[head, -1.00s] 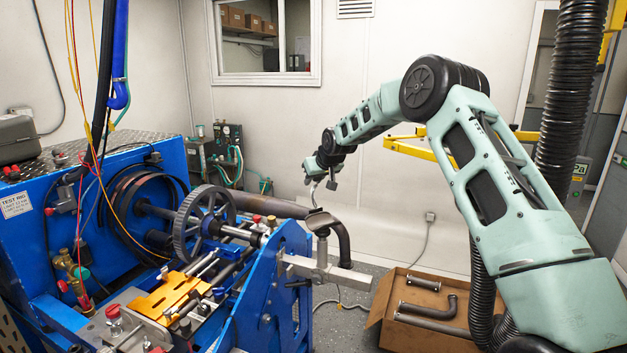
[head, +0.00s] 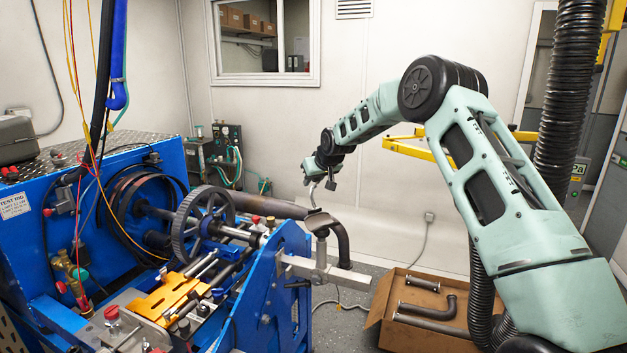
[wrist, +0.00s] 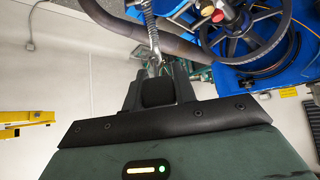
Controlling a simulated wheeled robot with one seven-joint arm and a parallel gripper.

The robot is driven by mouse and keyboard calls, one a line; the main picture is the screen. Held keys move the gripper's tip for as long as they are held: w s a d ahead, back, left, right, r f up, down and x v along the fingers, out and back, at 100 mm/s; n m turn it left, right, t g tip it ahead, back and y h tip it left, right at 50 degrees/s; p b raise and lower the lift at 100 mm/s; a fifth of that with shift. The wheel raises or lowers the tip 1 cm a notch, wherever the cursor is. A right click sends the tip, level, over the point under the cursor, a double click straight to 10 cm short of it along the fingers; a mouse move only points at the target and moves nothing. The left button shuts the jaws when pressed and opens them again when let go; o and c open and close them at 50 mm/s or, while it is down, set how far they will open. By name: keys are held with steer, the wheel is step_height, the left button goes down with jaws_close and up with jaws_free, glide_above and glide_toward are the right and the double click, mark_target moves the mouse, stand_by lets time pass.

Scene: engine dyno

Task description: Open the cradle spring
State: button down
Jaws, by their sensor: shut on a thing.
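The cradle spring (head: 313,193) is a thin silvery coil that rises from the cradle (head: 318,217) at the right end of the blue test rig. My gripper (head: 322,180) is above the cradle, small and partly hidden by its own wrist in the head view. In the wrist view my gripper (wrist: 157,70) is shut on the end of the spring (wrist: 151,28), which runs away from the fingertips toward the rig. A dark bent pipe (head: 344,240) rests at the cradle and passes behind the spring in the wrist view (wrist: 180,45). The spring's far end is unclear.
The blue rig (head: 262,290) with a toothed wheel (head: 180,225) fills the left side. A metal bar (head: 335,276) juts right below the cradle. An open cardboard box (head: 377,315) with pipes is on the floor.

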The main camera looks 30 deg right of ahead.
steer(key=shift+s+f, duration=0.25)
steer(key=shift+f, duration=0.35)
steer(key=c, duration=1.2)
jaws_free()
steer(key=shift+c, duration=0.2)
steer(key=shift+o, duration=0.6)
steer(key=shift+w, duration=0.15)
steer(key=shift+r, duration=0.3)
steer(key=b+v, duration=0.6)
steer(key=v, duration=1.1)
steer(key=shift+a+r, duration=0.1)
steer(key=shift+r, duration=0.05)
